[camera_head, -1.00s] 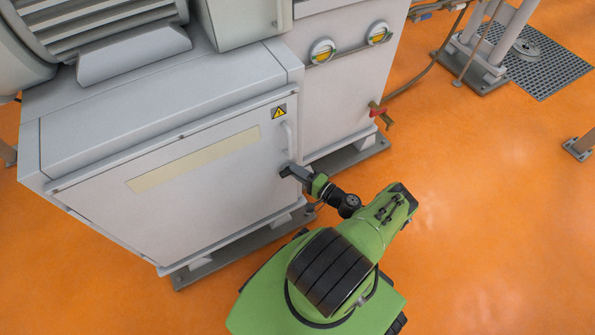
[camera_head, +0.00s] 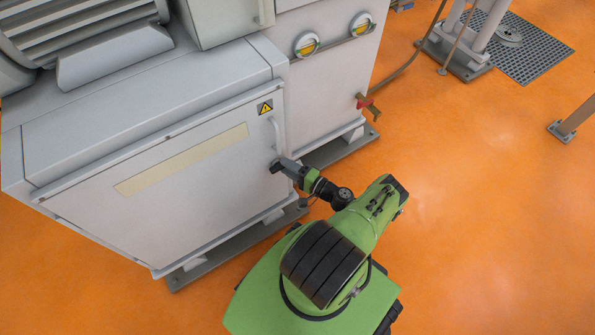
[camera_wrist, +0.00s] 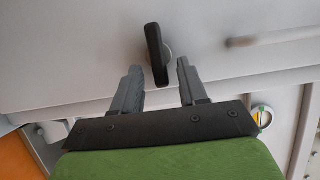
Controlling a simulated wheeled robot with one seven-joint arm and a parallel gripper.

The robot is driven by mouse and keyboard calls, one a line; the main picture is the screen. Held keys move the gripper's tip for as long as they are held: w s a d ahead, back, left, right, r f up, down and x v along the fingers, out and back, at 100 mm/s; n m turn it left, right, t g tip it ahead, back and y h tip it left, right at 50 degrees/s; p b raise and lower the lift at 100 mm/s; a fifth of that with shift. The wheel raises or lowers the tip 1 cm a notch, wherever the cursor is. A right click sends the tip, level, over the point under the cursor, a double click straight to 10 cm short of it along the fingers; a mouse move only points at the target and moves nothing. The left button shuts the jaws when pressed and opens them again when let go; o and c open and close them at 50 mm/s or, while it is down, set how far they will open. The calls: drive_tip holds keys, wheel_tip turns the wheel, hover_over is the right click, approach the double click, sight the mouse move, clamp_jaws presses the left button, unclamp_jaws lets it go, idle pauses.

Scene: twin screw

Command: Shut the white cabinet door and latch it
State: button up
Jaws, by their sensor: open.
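The white cabinet door (camera_head: 190,190) is the large front panel with a beige strip and a yellow warning sign. It appears shut or nearly flush with its frame; I cannot tell which exactly. A pale bar handle (camera_head: 277,133) is at its right edge and also shows in the wrist view (camera_wrist: 285,36). A black latch lever (camera_wrist: 156,53) on a round base stands out from the door in the wrist view. My gripper (camera_wrist: 156,80) is open, its two grey fingers on either side of the lever's near end. In the head view my gripper (camera_head: 275,165) is at the door's right edge, below the handle.
A taller white cabinet (camera_head: 325,75) with two round yellow gauges stands right of the door. A red valve handle (camera_head: 364,102) sticks out from its side. A grey base rail (camera_head: 235,240) runs along the floor.

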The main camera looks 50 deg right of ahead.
drive_tip(key=s+d, duration=0.1)
drive_tip(key=s, duration=1.4)
drive_tip(key=shift+s+d, duration=0.15)
drive_tip(key=shift+d, duration=0.15)
